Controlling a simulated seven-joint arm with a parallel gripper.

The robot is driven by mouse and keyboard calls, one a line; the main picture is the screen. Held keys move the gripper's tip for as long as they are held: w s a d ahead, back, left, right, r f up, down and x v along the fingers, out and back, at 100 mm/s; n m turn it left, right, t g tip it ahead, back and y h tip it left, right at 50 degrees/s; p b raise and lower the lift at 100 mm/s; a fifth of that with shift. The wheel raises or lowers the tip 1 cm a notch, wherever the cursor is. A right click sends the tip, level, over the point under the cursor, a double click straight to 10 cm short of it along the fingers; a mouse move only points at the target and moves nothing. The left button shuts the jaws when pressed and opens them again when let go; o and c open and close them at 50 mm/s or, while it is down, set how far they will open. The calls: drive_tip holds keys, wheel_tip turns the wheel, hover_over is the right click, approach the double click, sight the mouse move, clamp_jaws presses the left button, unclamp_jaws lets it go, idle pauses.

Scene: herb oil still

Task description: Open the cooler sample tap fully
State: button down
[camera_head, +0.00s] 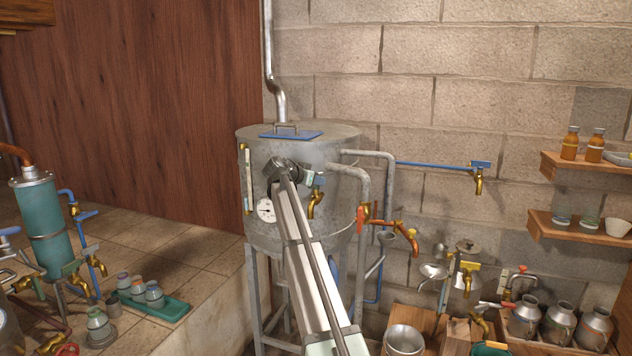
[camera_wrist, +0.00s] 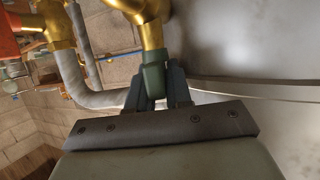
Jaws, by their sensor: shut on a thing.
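The cooler is a large grey metal drum (camera_head: 335,228) on legs against the block wall. My gripper (camera_head: 313,179) is close to the drum's front beside this tap. In the wrist view, my gripper (camera_wrist: 160,92) is shut on a dark green end piece (camera_wrist: 154,78) at the tip of a curved brass pipe (camera_wrist: 150,35). My fingers hide part of that piece. I cannot tell how far the tap is turned.
A grey pipe (camera_head: 364,185) and an orange-handled brass valve (camera_head: 385,222) stand close right of the drum. A round gauge (camera_head: 266,210) sits left of my arm. A blue-handled wall tap (camera_head: 479,180) is farther right. Milk cans (camera_head: 558,320) stand at the lower right.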

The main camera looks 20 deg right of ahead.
drive_tip(key=c, duration=1.4)
unclamp_jaws()
drive_tip(key=shift+w, duration=0.15)
